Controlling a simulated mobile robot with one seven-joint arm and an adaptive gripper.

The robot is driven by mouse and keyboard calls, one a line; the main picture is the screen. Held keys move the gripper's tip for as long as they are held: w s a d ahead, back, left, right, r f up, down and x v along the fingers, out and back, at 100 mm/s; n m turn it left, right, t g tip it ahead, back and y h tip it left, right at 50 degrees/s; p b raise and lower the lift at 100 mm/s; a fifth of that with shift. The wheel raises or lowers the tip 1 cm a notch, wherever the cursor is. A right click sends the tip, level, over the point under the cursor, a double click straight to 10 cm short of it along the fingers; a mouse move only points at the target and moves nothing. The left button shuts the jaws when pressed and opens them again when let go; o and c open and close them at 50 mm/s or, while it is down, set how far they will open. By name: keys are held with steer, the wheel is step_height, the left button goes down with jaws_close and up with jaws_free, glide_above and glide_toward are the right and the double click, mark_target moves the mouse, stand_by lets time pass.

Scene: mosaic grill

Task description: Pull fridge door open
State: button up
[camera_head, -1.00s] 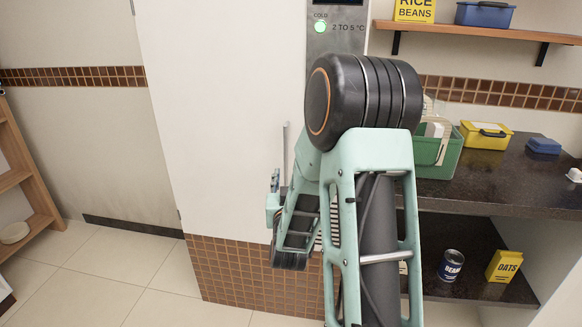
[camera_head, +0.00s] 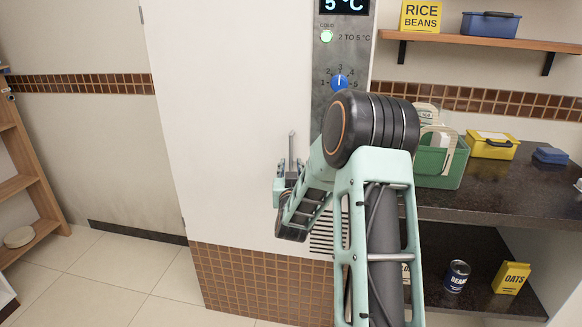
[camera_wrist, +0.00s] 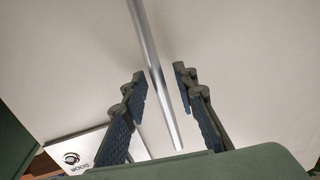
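The fridge door is the tall white panel (camera_head: 225,110) in the head view; it looks shut, with no gap showing. Its handle, a slim upright metal bar (camera_head: 291,145), stands near the panel's right side. My gripper (camera_head: 285,168) is at the handle's height, in front of the door, and hides the handle's lower part. In the wrist view the bar (camera_wrist: 152,60) runs between the two fingers of my gripper (camera_wrist: 160,77). The fingers are apart, with a gap on each side of the bar, so the gripper is open and not clasping it.
A control panel with a blue dial (camera_head: 339,82) is right of the door. A dark counter (camera_head: 500,195) holds a green crate (camera_head: 436,167) and a yellow box (camera_head: 492,145). A wooden shelf unit (camera_head: 22,185) stands far left. The tiled floor (camera_head: 120,275) before the door is clear.

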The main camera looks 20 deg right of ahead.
jaws_close()
steer(key=shift+s+a, duration=0.1)
steer(key=shift+a, duration=0.05)
stand_by(0.4)
